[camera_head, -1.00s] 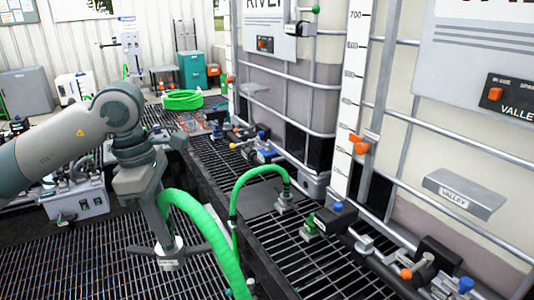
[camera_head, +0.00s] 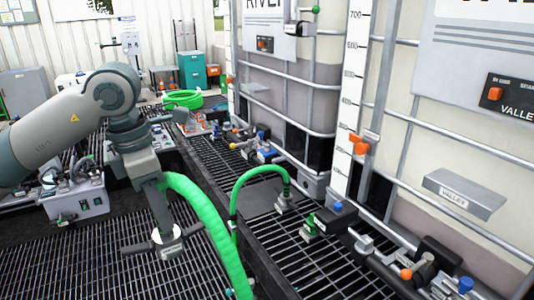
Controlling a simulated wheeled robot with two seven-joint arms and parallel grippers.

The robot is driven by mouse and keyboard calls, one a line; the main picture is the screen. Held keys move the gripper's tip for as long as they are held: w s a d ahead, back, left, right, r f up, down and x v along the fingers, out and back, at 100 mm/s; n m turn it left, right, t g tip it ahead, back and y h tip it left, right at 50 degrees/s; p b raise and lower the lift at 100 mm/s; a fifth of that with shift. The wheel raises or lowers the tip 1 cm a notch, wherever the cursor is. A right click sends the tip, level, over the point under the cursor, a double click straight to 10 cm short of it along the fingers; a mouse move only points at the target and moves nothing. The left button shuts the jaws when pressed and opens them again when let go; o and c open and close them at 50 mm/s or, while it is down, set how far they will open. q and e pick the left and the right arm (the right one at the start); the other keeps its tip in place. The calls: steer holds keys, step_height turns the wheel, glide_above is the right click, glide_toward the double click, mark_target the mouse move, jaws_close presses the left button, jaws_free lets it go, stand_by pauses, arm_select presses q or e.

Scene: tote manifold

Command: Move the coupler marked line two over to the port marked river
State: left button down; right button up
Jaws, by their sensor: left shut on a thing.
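My left gripper (camera_head: 164,232) points down and is shut on a coupler (camera_head: 170,248) with a pale label, too small to read, and dark side handles. A thick green hose (camera_head: 205,215) runs from beside the gripper down to the right. The coupler hangs above the grating, apart from any port. The tank marked RIVER (camera_head: 282,95) stands at upper centre. Near its foot are fittings with a blue valve handle (camera_head: 268,156); which one is the river port I cannot tell. My right gripper is not in view.
A thinner green hose (camera_head: 240,187) arches to a fitting (camera_head: 284,203) on the raised black grating. A green-handled fitting (camera_head: 310,228) and dark pipework lie right of it. The VALLEY tank (camera_head: 450,150) fills the right side. The lower left grating (camera_head: 85,260) is clear.

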mark_target(168, 248)
arm_select(q)
steer(key=shift+f, duration=0.1)
stand_by(0.3)
steer(key=f+m, duration=0.2)
steer(key=f, duration=0.1)
steer(key=f+m, duration=0.1)
steer(key=f, duration=0.2)
steer(key=f+m, duration=0.2)
steer(key=f, duration=0.1)
steer(key=shift+s+a+f+m+g, duration=0.1)
steer(key=shift+s+f+m+g, duration=0.1)
steer(key=shift+m+g, duration=0.15)
steer(key=s+f+m, duration=0.4)
steer(key=f+m, duration=0.2)
steer(key=f, duration=0.2)
steer(key=s+f+m+g, duration=0.1)
steer(key=s+f+m, duration=0.2)
steer(key=f+m, duration=0.3)
steer(key=s+f+m+y, duration=0.1)
steer(key=s+f+m, duration=0.3)
steer(key=f, duration=0.7)
steer(key=m, duration=0.2)
steer(key=shift+s+a+m, duration=0.15)
steer(key=shift+s+m, duration=0.15)
steer(key=shift+m, duration=0.05)
steer(key=shift+w+g, duration=0.1)
steer(key=shift+g, duration=0.15)
